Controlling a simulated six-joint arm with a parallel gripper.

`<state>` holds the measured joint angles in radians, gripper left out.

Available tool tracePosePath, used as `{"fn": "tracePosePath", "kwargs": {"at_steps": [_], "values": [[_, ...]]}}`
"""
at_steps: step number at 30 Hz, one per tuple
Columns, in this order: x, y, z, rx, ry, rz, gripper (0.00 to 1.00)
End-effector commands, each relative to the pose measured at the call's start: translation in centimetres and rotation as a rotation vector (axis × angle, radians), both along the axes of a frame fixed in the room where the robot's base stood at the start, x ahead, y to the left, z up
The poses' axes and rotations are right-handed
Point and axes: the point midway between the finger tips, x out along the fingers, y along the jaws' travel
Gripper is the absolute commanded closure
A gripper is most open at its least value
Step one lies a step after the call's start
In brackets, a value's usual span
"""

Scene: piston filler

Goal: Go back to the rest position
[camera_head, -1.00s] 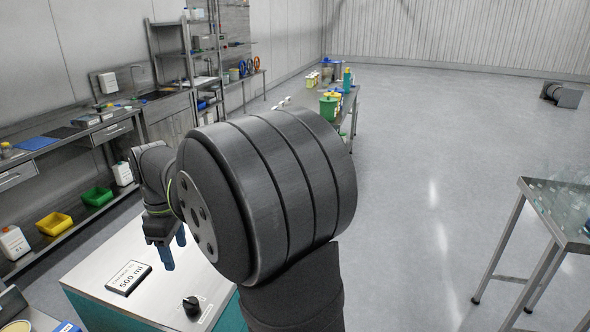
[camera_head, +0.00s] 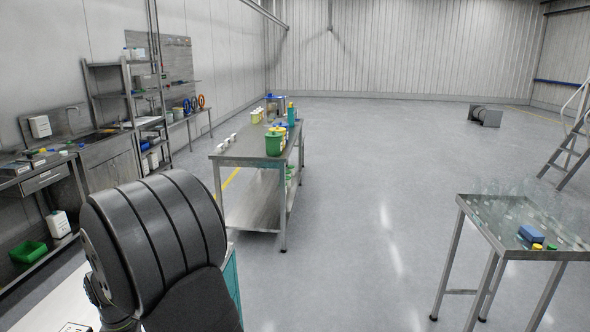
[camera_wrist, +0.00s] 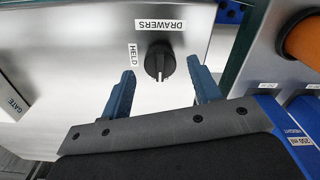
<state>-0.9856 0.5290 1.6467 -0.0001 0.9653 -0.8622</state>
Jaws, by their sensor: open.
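My gripper (camera_wrist: 160,94) shows in the wrist view with its two blue fingers apart and nothing between them. A black rotary knob (camera_wrist: 160,62) on a steel panel (camera_wrist: 85,60) lies just beyond the fingertips. The labels "DRAWERS" (camera_wrist: 160,25) and "HELD" (camera_wrist: 132,55) sit beside the knob. I cannot tell how far the fingertips are from the panel. In the head view my dark arm link fills the lower left and hides the gripper and most of the panel.
A steel table (camera_head: 240,161) with a green tub (camera_head: 275,143) stands mid-left. Another metal table (camera_head: 480,222) with clear glassware and a blue item (camera_head: 531,233) is at right. A counter and shelves (camera_head: 125,95) line the left wall. Open floor (camera_head: 360,210) lies between the tables.

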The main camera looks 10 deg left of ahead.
Motion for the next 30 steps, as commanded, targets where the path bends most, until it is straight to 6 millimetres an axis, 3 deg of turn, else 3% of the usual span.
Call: {"fn": "tracePosePath", "kwargs": {"at_steps": [7, 19, 23, 30], "values": [[0.0, 0.0, -2.1, -0.002, 0.002, 0.0, 0.43], [0.0, 0.0, -2.1, 0.0, 0.0, -0.001, 0.43], [0.0, 0.0, -1.3, 0.002, -0.002, -0.001, 0.43], [0.0, 0.1, 2.8, 0.004, -0.002, 0.0, 0.43]]}}
